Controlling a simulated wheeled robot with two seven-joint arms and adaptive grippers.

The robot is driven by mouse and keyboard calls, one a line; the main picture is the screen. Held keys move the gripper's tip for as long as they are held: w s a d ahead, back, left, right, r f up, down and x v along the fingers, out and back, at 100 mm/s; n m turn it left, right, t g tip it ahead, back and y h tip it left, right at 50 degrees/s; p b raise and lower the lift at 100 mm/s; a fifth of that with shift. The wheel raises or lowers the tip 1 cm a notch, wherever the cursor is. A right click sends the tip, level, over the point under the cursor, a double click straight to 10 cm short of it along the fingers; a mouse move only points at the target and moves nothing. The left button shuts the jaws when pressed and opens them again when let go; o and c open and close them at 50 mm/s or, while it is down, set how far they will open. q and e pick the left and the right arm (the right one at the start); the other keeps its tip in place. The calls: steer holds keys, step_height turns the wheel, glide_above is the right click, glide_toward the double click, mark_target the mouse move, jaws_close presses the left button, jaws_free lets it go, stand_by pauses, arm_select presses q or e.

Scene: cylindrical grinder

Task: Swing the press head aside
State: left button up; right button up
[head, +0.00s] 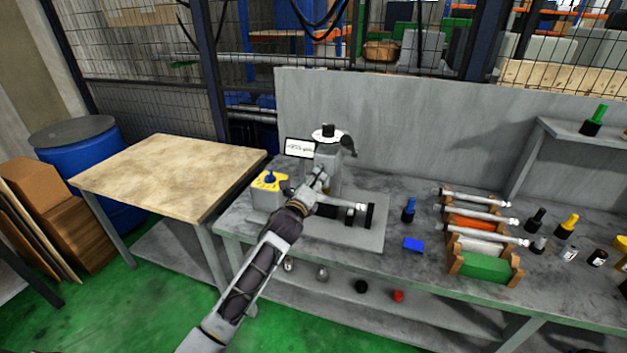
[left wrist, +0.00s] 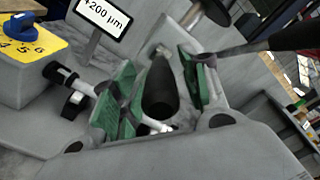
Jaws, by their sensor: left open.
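The grey machine (head: 328,158) with a round white dial and black knob on top stands on the bench; I cannot tell which part is its press head. My left gripper (head: 318,180) is at its front, partly covering it. In the left wrist view my left gripper (left wrist: 152,95) is open, its green pads on either side of a dark tapered part (left wrist: 160,88). I cannot tell whether the pads touch it. A dark lever (left wrist: 265,45) comes in at the right. My right gripper is not in view.
A yellow-topped box (head: 269,181) with a blue knob stands left of the machine, near a small display (head: 299,148). A wooden-topped table (head: 165,172) stands at the left.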

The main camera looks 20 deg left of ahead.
arm_select(q)
steer(key=shift+w, duration=0.4)
jaws_close()
